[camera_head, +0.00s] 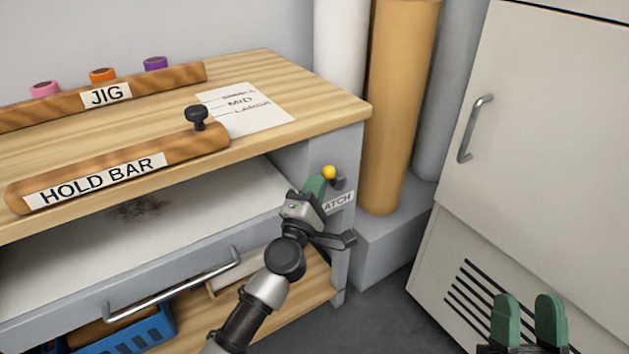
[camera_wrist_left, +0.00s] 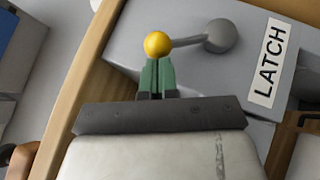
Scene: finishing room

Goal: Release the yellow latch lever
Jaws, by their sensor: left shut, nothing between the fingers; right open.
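The latch lever has a yellow ball knob (camera_head: 328,172) on a short grey arm, mounted on the grey bench side panel beside a LATCH label (camera_head: 338,201). In the left wrist view the yellow knob (camera_wrist_left: 157,44) is at the fingertips, and the grey arm runs right to a round pivot (camera_wrist_left: 221,36). My left gripper (camera_head: 318,184) has green fingers shut together with nothing between them. Its tips (camera_wrist_left: 157,64) are right at the knob; I cannot tell whether they touch it. My right gripper (camera_head: 528,318) is open and empty, low at the right in front of the cabinet.
A wooden HOLD BAR (camera_head: 120,170) with a black knob (camera_head: 197,115) lies along the bench top (camera_head: 270,75). Below is a drawer with a metal handle (camera_head: 170,291). Tall rolls (camera_head: 398,100) stand behind the latch. A white cabinet (camera_head: 560,120) stands at the right.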

